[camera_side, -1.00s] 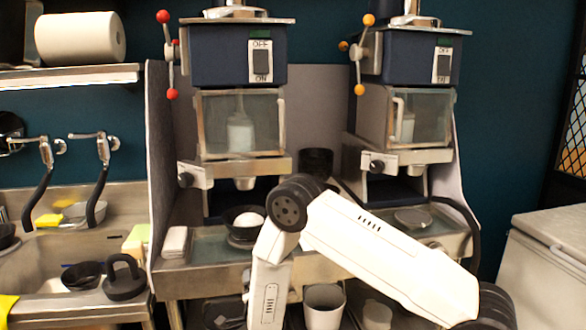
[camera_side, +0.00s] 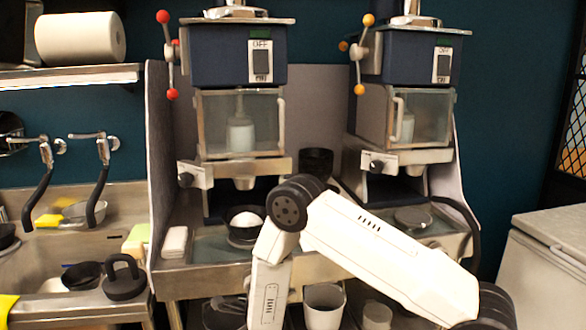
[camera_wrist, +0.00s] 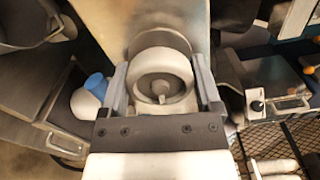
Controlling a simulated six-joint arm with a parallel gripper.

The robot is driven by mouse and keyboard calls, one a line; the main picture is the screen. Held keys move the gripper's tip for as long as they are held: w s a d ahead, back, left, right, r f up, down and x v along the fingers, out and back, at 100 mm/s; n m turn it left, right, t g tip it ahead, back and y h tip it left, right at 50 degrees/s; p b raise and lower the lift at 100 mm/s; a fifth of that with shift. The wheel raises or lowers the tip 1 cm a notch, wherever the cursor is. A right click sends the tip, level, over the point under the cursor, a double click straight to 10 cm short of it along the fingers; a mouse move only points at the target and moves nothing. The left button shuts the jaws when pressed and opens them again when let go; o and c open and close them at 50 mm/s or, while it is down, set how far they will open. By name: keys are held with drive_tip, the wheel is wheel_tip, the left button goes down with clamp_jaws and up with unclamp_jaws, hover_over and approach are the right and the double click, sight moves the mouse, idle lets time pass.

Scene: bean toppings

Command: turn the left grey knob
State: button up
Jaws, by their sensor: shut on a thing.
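A round, pale grey knob (camera_wrist: 160,66) with a smaller raised centre faces the wrist camera. My gripper (camera_wrist: 158,76) has one finger on each side of it and is shut on it. The knob lies in front of a grey metal panel. In the side view my gripper is out of sight below the picture, under the white arm links. The knob cannot be made out there, so its turn angle does not show.
Two blue dispensing machines (camera_side: 230,62) (camera_side: 415,56) stand above a metal counter. A black bowl (camera_side: 240,238) with a white content, a pale block (camera_side: 174,241) and a white cup (camera_side: 323,306) are near my arm. The sink (camera_side: 50,262) is at the left.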

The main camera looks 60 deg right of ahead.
idle(0.3)
drive_tip(key=o, duration=1.1)
drive_tip(key=shift+c, duration=0.2)
drive_tip(key=shift+a, duration=0.1)
drive_tip(key=v, duration=0.7)
drive_tip(key=shift+s+a, duration=0.25)
drive_tip(key=shift+s, duration=0.1)
drive_tip(key=s+a+r, duration=0.5)
drive_tip(key=shift+w, duration=0.1)
